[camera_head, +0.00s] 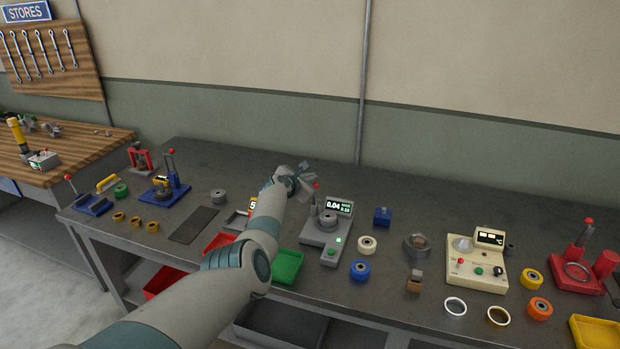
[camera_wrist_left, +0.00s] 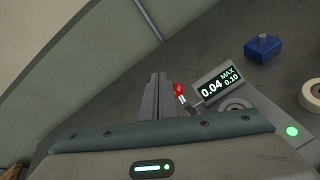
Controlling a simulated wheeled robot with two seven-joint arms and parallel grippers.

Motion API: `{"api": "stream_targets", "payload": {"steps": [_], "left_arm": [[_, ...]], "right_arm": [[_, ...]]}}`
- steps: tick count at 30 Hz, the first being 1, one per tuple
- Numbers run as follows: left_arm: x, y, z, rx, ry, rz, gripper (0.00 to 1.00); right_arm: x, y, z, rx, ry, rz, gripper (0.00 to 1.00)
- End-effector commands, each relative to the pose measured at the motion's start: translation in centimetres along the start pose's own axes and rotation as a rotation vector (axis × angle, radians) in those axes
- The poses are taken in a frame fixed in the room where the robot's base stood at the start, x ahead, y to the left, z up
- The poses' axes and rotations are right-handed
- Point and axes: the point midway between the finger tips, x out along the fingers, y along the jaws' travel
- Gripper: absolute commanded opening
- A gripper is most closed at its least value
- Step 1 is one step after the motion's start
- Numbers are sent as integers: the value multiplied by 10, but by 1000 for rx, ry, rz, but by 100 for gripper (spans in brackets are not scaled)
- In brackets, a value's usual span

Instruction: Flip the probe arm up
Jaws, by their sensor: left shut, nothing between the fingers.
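The gauge (camera_head: 318,236) is a grey block with a dark display reading 0.04 and a lit green button. It also shows in the left wrist view (camera_wrist_left: 270,140). A grey ring part (camera_head: 328,217) sits on it. The probe arm, a thin lever with a red tip (camera_head: 316,185), rises at the left side of the display; the red tip also shows in the left wrist view (camera_wrist_left: 179,88). My left gripper (camera_head: 300,172) is shut and empty, just left of the red tip. In the wrist view its fingers (camera_wrist_left: 158,95) appear close beside the tip; contact is unclear. The lever's lower part is partly hidden.
A blue block (camera_head: 382,216) and a cream ring (camera_head: 367,245) lie right of the gauge. A green tray (camera_head: 287,266) is in front, near my forearm. A cream tester (camera_head: 478,262) stands further right. The bench behind the gauge is clear up to the wall.

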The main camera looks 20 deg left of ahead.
Motion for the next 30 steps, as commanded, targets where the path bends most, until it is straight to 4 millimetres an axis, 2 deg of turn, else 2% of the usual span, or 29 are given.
{"api": "stream_targets", "payload": {"steps": [8,30], "left_arm": [[3,2,2,-4,30,-16,0],[5,2,1,-5,41,-20,0]], "right_arm": [[-6,-2,-1,1,0,-2,0],[-8,3,0,-1,-1,3,0]]}}
